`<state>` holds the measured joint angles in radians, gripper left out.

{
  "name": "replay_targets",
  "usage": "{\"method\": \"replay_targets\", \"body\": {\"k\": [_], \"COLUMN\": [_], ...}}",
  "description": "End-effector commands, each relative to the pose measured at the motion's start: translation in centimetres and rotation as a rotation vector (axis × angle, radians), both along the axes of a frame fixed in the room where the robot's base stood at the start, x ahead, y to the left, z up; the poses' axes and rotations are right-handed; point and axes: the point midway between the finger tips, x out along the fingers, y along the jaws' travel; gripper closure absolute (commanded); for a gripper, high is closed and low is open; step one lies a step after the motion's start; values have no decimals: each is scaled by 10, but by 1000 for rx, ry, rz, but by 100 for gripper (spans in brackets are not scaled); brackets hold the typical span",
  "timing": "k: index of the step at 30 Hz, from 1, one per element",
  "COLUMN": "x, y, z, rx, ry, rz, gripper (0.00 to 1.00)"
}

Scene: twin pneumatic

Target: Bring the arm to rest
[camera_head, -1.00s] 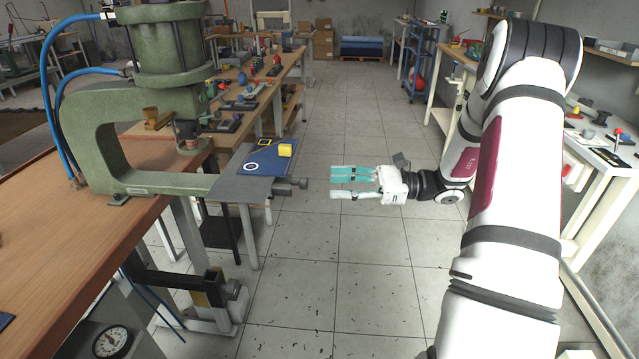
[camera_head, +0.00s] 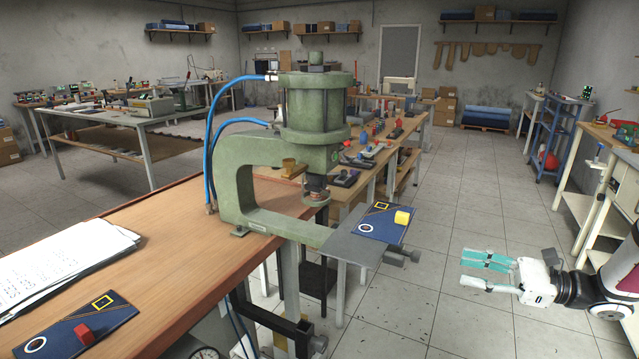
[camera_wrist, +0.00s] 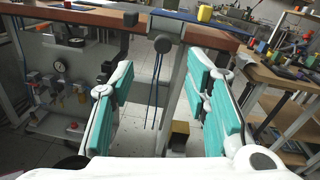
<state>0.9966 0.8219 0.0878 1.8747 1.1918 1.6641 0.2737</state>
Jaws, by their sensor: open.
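My gripper (camera_head: 487,272) is at the lower right of the head view, over the floor aisle. Its teal-padded fingers are apart and point left toward the green press's small grey table. In the wrist view, my gripper (camera_wrist: 165,110) shows both fingers wide apart with nothing between the pads. The forearm runs off the right edge of the head view.
The green pneumatic press (camera_head: 314,124) stands on the wooden bench (camera_head: 190,235). Its grey side table (camera_head: 347,246) carries a blue panel (camera_head: 380,228) with a yellow block (camera_head: 402,217). Papers (camera_head: 62,262) and another blue panel with a red block (camera_head: 83,334) lie on the bench.

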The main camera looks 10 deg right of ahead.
Motion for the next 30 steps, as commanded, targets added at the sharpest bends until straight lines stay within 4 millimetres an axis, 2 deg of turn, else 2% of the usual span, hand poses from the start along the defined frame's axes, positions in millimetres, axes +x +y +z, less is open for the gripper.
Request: {"method": "replay_targets", "body": {"k": [2,7,12,15,22,30], "x": [-2,-20,-56,-81,-142,-208], "y": [15,73,130,156,194,209], "z": [13,50,83,99,129,160], "rx": [-48,-250,-496,-642,-976,-1366], "ry": [-4,-17,-59,-98,-231,-462], "rz": [46,228,435,550,788,1017], "gripper": [57,57,57,57,57,57]}}
